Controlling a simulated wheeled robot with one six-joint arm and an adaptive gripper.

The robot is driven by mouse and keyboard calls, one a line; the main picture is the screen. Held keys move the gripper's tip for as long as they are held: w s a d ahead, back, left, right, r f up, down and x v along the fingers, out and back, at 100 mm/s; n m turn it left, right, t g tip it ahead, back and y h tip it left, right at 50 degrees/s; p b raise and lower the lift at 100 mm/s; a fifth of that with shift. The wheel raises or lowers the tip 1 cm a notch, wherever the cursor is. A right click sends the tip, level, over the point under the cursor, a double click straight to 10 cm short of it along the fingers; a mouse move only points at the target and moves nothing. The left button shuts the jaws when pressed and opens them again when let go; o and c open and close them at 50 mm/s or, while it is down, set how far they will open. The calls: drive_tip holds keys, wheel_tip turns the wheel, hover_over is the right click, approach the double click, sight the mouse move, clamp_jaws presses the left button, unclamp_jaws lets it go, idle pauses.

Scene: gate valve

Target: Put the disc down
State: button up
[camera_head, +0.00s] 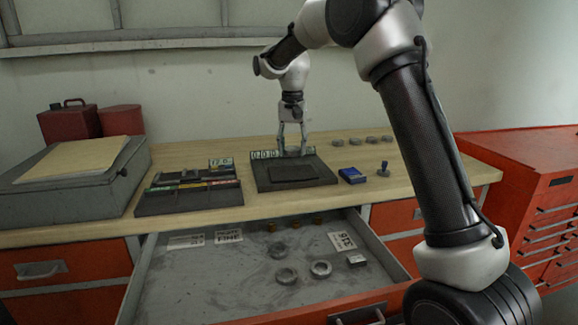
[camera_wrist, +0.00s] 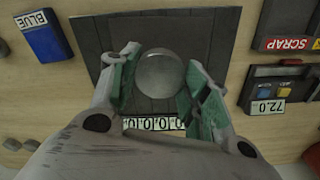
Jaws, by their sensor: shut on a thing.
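My gripper (camera_head: 292,150) is over the dark scale-like plate (camera_head: 262,182) on the bench. In the wrist view its green-padded fingers (camera_wrist: 158,88) are shut on a round grey metal disc (camera_wrist: 161,70). The plate (camera_wrist: 150,24) lies behind the disc, and its number display (camera_wrist: 153,124), which seems to read zeros, is near the fingers. I cannot tell for sure whether the disc touches the plate.
Left of the plate is a dark sorting tray (camera_head: 170,207); a red SCRAP label (camera_wrist: 288,44) shows in the wrist view. A blue box (camera_head: 352,175) and a small stamp-like thing (camera_head: 383,169) stand to the right. An open drawer (camera_head: 225,275) below holds several rings.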

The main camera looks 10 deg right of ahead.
sight(292, 172)
drive_tip(key=shift+f, duration=2.95)
drive_tip(key=o, duration=1.3)
drive_tip(key=shift+f, duration=0.1)
